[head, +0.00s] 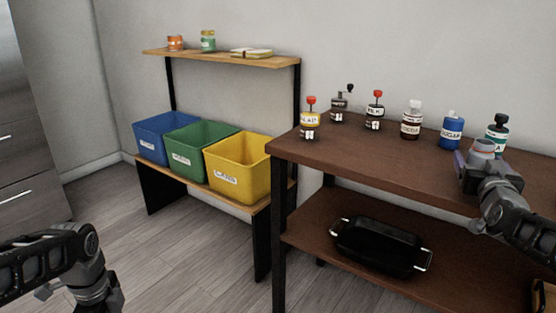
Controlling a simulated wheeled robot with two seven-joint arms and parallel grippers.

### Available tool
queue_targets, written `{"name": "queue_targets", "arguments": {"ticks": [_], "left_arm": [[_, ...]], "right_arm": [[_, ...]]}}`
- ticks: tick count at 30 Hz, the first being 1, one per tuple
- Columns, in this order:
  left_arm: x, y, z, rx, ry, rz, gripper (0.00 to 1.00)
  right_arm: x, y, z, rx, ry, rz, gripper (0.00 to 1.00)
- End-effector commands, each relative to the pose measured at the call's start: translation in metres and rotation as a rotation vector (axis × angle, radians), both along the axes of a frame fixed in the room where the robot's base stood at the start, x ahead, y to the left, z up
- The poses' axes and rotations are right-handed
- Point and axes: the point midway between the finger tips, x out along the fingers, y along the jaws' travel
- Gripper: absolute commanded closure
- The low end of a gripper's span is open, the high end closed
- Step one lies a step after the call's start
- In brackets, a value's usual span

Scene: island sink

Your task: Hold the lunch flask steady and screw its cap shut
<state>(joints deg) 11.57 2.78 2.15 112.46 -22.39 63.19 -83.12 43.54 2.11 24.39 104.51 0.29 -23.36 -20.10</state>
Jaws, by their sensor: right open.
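My right gripper (478,160) is open above the right part of the brown table (370,160). A small round container (482,147) with a reddish band and a pale bluish top shows at its jaws. It may be the lunch flask, but its lower part is hidden by the gripper, and I cannot tell if the jaws touch it. I cannot make out a separate flask cap. My left arm comes in at the lower left and its gripper lies below the picture edge.
Several bottles line the table's back, among them a blue jar (452,131) and a teal bottle (497,132) close to my right gripper. A black roasting pan (378,246) sits on the lower shelf. Blue, green and yellow bins (238,168) stand on the left rack. The table's front middle is clear.

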Motion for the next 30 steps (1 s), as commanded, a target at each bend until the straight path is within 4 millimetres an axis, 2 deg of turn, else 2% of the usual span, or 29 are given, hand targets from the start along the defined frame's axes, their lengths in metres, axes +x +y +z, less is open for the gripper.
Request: {"name": "queue_targets", "arguments": {"ticks": [14, 30], "left_arm": [[0.0000, 0.0000, 0.0001, 0.000, 0.000, 0.000, 0.93], [0.0000, 0.0000, 0.0000, 0.000, 0.000, 0.000, 0.93]], "right_arm": [[-0.0004, 0.0003, -0.0001, 0.000, 0.000, 0.000, 0.24], [-0.0004, 0.0003, -0.0001, 0.000, 0.000, 0.000, 0.69]]}}
